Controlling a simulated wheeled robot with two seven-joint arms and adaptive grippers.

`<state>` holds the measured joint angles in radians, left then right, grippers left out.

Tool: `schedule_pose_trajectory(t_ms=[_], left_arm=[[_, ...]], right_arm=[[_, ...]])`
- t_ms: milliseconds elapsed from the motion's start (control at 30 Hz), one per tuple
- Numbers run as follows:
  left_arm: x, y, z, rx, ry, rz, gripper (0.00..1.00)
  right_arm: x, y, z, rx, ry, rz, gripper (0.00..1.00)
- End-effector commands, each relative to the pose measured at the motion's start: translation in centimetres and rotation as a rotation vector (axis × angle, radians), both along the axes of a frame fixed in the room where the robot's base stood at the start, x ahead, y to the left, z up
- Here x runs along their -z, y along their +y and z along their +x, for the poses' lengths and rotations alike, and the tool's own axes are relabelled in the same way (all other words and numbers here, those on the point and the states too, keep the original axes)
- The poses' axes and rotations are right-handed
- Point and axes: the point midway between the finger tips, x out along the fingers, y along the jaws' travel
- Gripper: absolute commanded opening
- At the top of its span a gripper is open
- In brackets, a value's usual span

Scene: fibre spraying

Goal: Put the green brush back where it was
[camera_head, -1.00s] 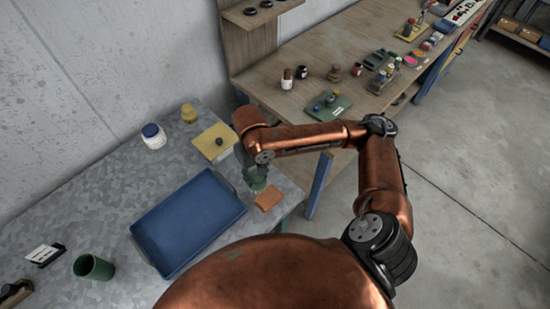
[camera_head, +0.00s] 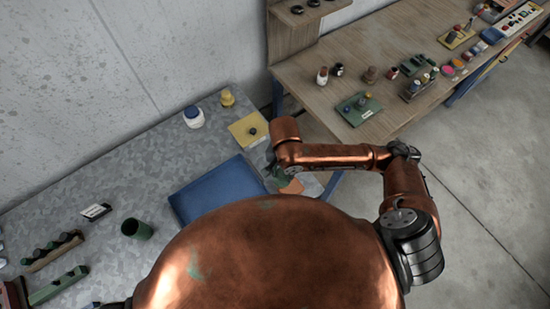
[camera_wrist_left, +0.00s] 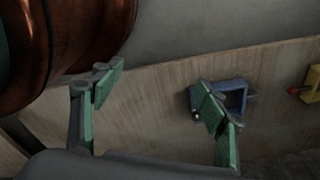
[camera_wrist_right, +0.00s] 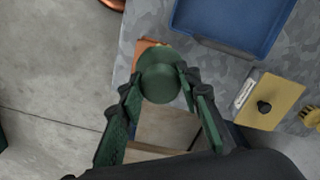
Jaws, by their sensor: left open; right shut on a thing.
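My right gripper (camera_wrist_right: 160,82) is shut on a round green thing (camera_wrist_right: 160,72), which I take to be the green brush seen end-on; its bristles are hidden. In the head view this gripper (camera_head: 272,170) is over the right end of the metal table (camera_head: 80,190), near the orange block (camera_head: 291,186). The block (camera_wrist_right: 143,46) is partly behind the green thing in the right wrist view. I cannot tell whether the brush touches the table. My left gripper (camera_wrist_left: 158,88) is open and empty, facing a wooden panel.
A blue tray (camera_head: 188,199), green cup (camera_head: 137,230), brown rack (camera_head: 42,262) and green rack (camera_head: 60,286) are on the metal table. A yellow plate (camera_head: 243,126), white jar (camera_head: 194,118) and yellow bottle (camera_head: 227,98) stand behind. A wooden workbench (camera_head: 330,90) is at right.

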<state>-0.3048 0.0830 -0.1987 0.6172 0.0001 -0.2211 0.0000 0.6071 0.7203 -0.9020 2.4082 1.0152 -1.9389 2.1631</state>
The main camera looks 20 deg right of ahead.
Motion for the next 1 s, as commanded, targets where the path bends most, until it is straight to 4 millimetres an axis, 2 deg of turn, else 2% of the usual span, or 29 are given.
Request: schedule_pose_trajectory(t_ms=[33,167,267,533,700,833,1000], left_arm=[[-0.7,0.0,0.4,0.001,-0.005,-0.001,0.67],[-1.0,-0.1,1.0,0.002,-0.013,-0.001,0.67],[-1.0,-0.1,1.1,0.002,-0.015,-0.002,0.67],[-1.5,-0.5,1.1,0.002,-0.014,-0.006,0.67],[-1.7,-0.6,0.9,0.002,-0.011,-0.006,0.67],[-1.8,-0.6,0.7,0.002,-0.009,-0.006,0.67],[-1.8,-0.6,0.7,0.002,-0.008,-0.006,0.67]], right_arm=[[-0.5,0.3,-0.2,0.019,0.0,0.001,0.05],[0.0,0.5,0.5,0.047,-0.001,0.001,0.05],[0.9,0.2,2.3,0.05,-0.002,-0.001,0.05],[3.6,-0.6,8.7,0.049,-0.002,-0.002,0.05],[6.8,-0.9,11.2,0.045,0.001,-0.001,0.05],[8.4,-0.9,12.5,0.043,-0.001,0.001,0.05],[9.2,-1.1,13.1,0.043,-0.001,0.001,0.05]])
